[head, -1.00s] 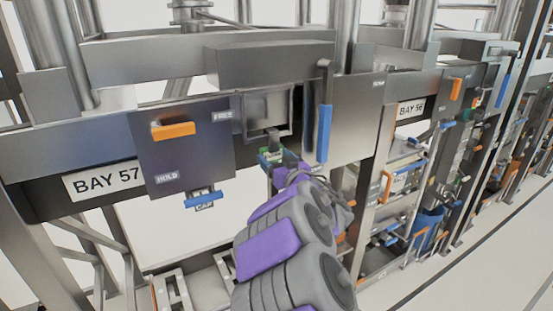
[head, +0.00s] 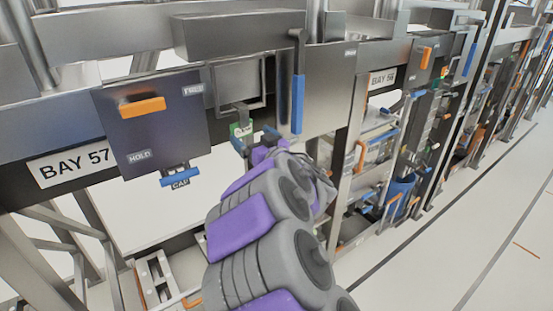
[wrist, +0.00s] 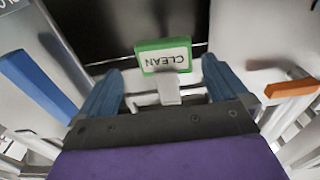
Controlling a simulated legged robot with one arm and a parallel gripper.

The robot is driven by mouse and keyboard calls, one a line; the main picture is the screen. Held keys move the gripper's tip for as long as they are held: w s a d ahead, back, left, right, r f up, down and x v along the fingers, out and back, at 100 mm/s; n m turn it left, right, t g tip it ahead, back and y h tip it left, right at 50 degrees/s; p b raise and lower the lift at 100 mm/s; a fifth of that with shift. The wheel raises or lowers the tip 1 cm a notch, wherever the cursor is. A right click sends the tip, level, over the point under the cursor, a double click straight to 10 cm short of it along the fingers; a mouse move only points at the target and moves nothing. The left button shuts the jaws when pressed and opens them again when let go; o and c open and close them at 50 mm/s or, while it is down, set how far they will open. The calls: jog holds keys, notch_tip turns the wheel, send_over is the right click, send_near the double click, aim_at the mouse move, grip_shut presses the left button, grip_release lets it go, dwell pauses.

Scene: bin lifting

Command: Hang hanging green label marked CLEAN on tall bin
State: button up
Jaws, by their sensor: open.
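The green label (wrist: 138,58), with CLEAN on a white face, is upside down in the wrist view. It sits just beyond and between the two blue fingers of my gripper (wrist: 163,88), above a pale tab. The fingers are apart, and I see no grip on the label. My purple and grey arm hides part of the area below. I cannot pick out the tall bin with certainty.
A blue lever (head: 298,103) hangs right of the label. A blue bin (head: 401,196) stands in the bay at right.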

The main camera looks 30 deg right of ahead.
jog(key=s+b, duration=0.6)
jog(key=s, duration=0.8)
jog(key=shift+a+f, duration=0.15)
jog(key=shift+f, duration=0.3)
